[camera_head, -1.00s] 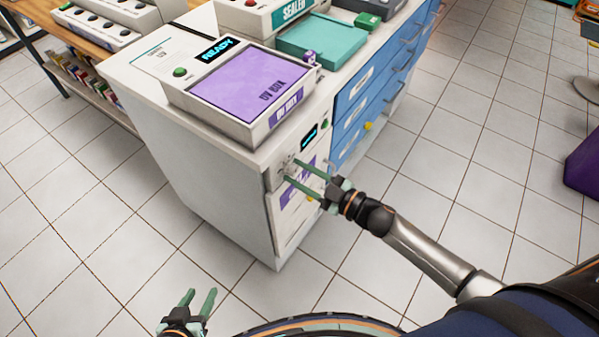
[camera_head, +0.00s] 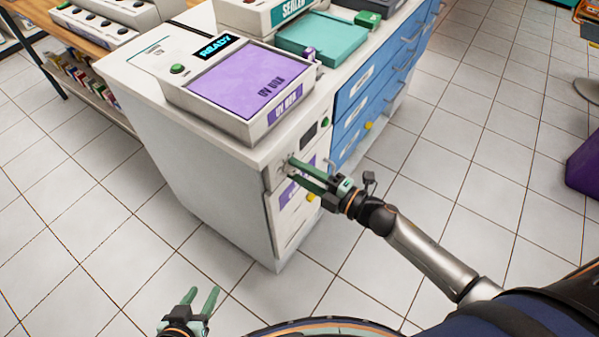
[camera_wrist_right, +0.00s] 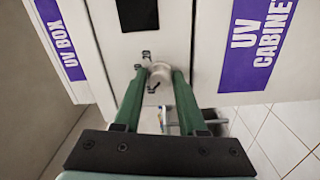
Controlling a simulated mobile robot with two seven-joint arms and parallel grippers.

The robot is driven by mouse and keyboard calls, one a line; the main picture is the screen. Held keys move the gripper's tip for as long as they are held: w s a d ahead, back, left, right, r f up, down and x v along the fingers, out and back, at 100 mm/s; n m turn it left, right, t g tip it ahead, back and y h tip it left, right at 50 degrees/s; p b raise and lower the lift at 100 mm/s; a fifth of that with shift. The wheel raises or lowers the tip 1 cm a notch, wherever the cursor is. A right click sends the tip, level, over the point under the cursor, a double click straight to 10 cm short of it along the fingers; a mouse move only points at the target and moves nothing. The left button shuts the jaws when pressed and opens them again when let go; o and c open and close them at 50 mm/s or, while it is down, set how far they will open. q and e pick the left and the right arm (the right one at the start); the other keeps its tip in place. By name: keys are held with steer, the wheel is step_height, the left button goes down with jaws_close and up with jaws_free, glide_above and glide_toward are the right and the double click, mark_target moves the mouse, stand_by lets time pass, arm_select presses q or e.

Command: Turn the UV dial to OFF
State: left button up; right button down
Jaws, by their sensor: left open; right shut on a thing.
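The UV dial (camera_wrist_right: 159,73) is a small pale round knob on the front of the white cabinet, with small dark marks around it. In the head view it is mostly hidden by my fingers. My right gripper (camera_head: 293,162) is shut on the dial, with one green finger on each side of it, as the right wrist view (camera_wrist_right: 160,78) also shows. The small display (camera_head: 308,133) above the dial is dark. My left gripper (camera_head: 203,299) is open and empty, low over the floor at the bottom left.
The UV box (camera_head: 240,90) with a purple top and a lit READY display stands on the cabinet top. A purple UV CABINET label (camera_wrist_right: 258,45) is beside the dial. Blue drawers (camera_head: 365,95) adjoin on the right. Tiled floor is clear around the cabinet.

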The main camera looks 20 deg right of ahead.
steer(key=shift+n, duration=0.9)
steer(key=shift+c, duration=2.4)
jaws_free()
